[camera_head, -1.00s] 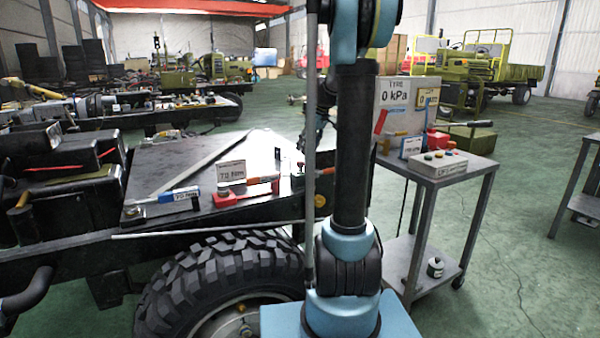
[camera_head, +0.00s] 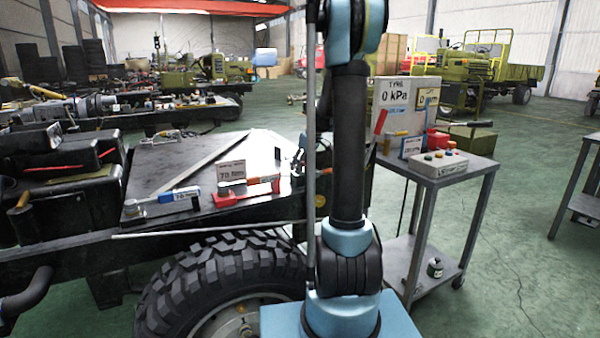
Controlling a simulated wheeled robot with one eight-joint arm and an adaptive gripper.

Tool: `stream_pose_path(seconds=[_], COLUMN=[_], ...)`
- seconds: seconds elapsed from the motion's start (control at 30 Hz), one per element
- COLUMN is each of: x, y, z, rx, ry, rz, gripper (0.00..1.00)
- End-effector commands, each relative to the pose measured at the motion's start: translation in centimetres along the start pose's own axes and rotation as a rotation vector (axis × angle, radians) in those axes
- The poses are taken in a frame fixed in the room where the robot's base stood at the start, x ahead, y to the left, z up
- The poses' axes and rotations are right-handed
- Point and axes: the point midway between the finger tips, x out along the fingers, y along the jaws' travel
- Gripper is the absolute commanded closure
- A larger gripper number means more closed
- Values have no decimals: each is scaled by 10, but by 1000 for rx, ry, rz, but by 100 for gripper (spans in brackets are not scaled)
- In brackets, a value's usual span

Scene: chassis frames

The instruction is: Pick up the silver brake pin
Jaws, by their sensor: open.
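I cannot make out the silver brake pin for certain. A small silver-grey piece (camera_head: 133,208) lies at the left front corner of the dark chassis deck (camera_head: 165,165), by a blue-handled tool (camera_head: 180,196); I cannot tell whether it is the pin. My gripper (camera_head: 297,162) shows only in part, as dark pieces left of my arm column, over the deck's right end. It is open. Its fingertips are hard to make out, and the column hides the area behind it.
A large tyre (camera_head: 165,290) is below. A grey cart (camera_head: 450,180) with a control box (camera_head: 439,164) stands to the right.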

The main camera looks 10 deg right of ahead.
Motion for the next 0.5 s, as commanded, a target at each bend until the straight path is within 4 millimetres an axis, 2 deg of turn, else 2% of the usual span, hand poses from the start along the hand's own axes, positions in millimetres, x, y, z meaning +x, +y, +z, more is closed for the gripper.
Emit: stream_pose_path(seconds=[0.17, 0.3, 0.4, 0.5], x=[0, 0, 0, 0], y=[0, 0, 0, 0], z=[0, 0, 0, 0], rx=[0, 0, 0, 0], ry=[0, 0, 0, 0], rz=[0, 0, 0, 0], gripper=[49, 81, 100, 100])
